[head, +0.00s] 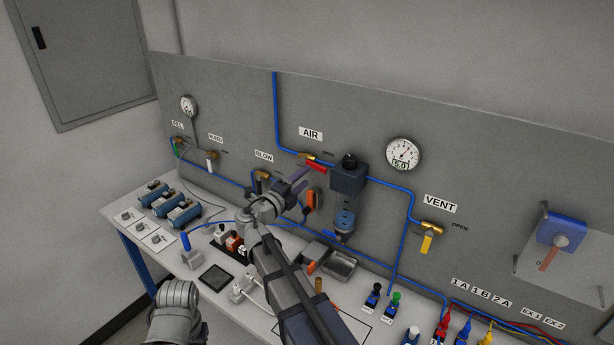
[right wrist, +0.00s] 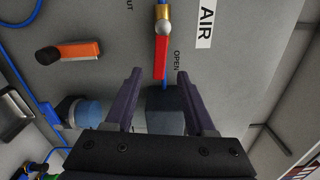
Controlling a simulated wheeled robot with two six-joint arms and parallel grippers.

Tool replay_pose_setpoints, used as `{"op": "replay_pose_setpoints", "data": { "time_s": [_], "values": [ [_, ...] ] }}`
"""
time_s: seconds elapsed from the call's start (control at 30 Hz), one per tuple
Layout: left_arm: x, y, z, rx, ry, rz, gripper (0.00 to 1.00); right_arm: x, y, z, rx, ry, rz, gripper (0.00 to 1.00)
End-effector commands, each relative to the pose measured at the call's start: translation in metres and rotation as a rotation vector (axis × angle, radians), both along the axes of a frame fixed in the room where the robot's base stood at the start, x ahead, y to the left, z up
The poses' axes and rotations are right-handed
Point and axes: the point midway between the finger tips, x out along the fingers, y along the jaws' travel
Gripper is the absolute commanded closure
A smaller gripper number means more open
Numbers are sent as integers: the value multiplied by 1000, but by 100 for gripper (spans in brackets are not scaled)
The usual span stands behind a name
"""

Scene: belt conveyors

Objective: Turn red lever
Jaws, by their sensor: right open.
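The red lever (head: 317,167) sits on a brass valve (head: 306,157) under the AIR label on the grey panel. In the right wrist view the red lever (right wrist: 162,57) lies along the blue pipe, beside the word OPEN. My right gripper (head: 300,186) is open, with its purple fingers just below and left of the lever in the head view. In the right wrist view the lever is ahead, between the lines of the two fingertips (right wrist: 159,75), and no contact shows. My left arm shows at the bottom left, but its gripper is out of view.
A dark regulator (head: 349,180) with a blue bowl stands right of the lever. An orange handle (head: 311,201) is close below my right gripper. A yellow lever (head: 426,243) is under VENT. The bench (head: 115,211) carries blue cylinders, trays and connectors.

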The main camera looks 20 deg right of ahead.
Motion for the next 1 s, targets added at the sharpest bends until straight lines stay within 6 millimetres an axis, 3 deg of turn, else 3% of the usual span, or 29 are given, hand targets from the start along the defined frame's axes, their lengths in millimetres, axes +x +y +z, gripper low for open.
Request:
{"op": "replay_pose_setpoints", "data": {
  "time_s": [0.23, 0.43, 0.7, 1.0],
  "values": [
    [0, 0, 0, 0, 0, 0, 55, 0, 0, 0, 0, 0, -1, 46],
    [0, 0, 8, 0, 0, 1, 55, -4, 2, 0, 104, -110, -1, 69],
    [0, 0, 32, -1, 0, 7, 55, -18, 15, -9, 598, -649, -60, 99],
    [0, 0, 47, -2, -1, 11, 55, -29, 28, -21, 981, -1098, -191, 100]
  ]
}}
